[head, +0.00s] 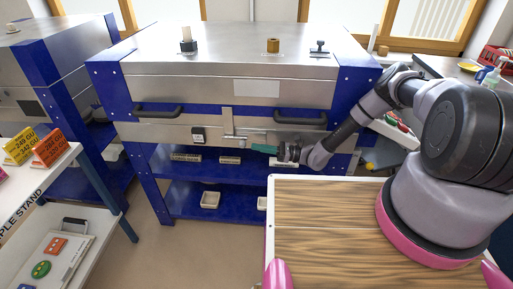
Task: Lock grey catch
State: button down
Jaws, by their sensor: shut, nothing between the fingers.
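The grey catch (229,122) is on the front of the blue and steel kiln (230,90), near the middle of its front edge. It shows as an upright grey bar with a small level piece at its foot. My gripper (256,148) is shut and empty, with green at its finger end. It points left, just right of and slightly below the catch's lower end. I cannot tell whether it touches the catch. The lid of the kiln looks down.
Black handles (158,111) flank the catch on the kiln front. Blue shelves (180,170) below hold small pale dishes. A wooden-topped surface (325,225) lies in front. A sample stand (50,185) stands at left, with open floor between.

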jog(key=d+f, duration=0.2)
jog(key=d, duration=1)
jog(key=shift+s, duration=0.2)
jog(key=shift+s, duration=0.1)
